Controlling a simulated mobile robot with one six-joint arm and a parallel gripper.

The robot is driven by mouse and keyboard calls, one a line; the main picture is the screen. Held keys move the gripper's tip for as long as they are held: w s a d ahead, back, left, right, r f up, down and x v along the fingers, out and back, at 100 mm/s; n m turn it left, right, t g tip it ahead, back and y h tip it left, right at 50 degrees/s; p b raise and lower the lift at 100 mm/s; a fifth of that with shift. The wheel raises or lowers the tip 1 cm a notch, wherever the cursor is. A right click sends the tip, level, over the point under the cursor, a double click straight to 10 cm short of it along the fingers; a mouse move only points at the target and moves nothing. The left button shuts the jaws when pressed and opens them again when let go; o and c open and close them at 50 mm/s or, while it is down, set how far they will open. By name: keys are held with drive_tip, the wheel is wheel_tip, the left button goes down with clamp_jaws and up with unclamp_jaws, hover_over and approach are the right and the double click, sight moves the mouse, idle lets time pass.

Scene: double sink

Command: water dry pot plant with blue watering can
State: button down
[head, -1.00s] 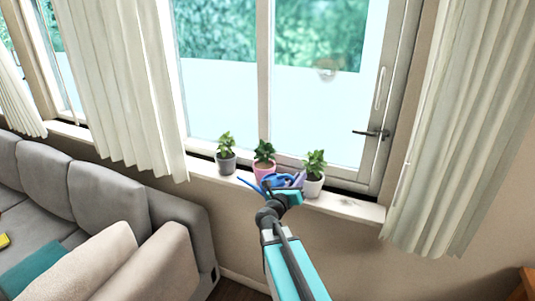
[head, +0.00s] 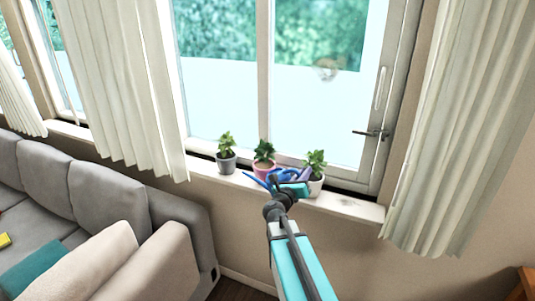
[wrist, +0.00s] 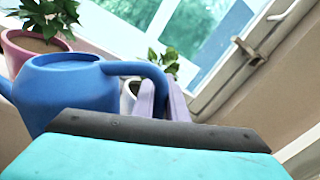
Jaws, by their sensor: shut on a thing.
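The blue watering can (head: 282,177) is held just in front of the sill plants, its spout pointing left. In the wrist view the can (wrist: 75,92) looks roughly upright. My gripper (head: 303,175) is shut on its handle, with the purple fingers (wrist: 163,100) around it. A pink pot plant (head: 265,168) stands behind the can, and its pale brown soil shows in the wrist view (wrist: 38,43). A grey pot plant (head: 227,162) stands to the left, and a white pot plant (head: 316,186) to the right, partly hidden by my gripper. I cannot tell which is dry.
The pots stand on a narrow white windowsill (head: 350,206) close to the window glass. A window handle (head: 371,133) is to the right. Curtains hang at both sides (head: 120,90), (head: 460,130). A grey sofa (head: 110,200) stands at the lower left.

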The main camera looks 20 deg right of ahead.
drive_tip(key=w+d+r, duration=0.2)
drive_tip(key=d+r, duration=0.3)
drive_tip(key=d, duration=0.6)
drive_tip(key=shift+w+r, duration=0.25)
drive_tip(key=shift+r, duration=0.15)
idle(2.7)
idle(0.8)
drive_tip(key=shift+w+d, duration=0.1)
drive_tip(key=shift+d, duration=0.05)
idle(0.8)
drive_tip(key=shift+n, duration=0.5)
drive_tip(key=shift+w+d+r, duration=0.2)
drive_tip(key=shift+w+d, duration=0.35)
drive_tip(key=shift+w, duration=0.1)
drive_tip(key=shift+w+d+r, duration=0.25)
drive_tip(key=shift+w+d, duration=0.35)
drive_tip(key=shift+w, duration=0.05)
drive_tip(key=shift+w+d+r, duration=0.2)
drive_tip(key=shift+w+d, duration=0.35)
drive_tip(key=shift+w, duration=0.1)
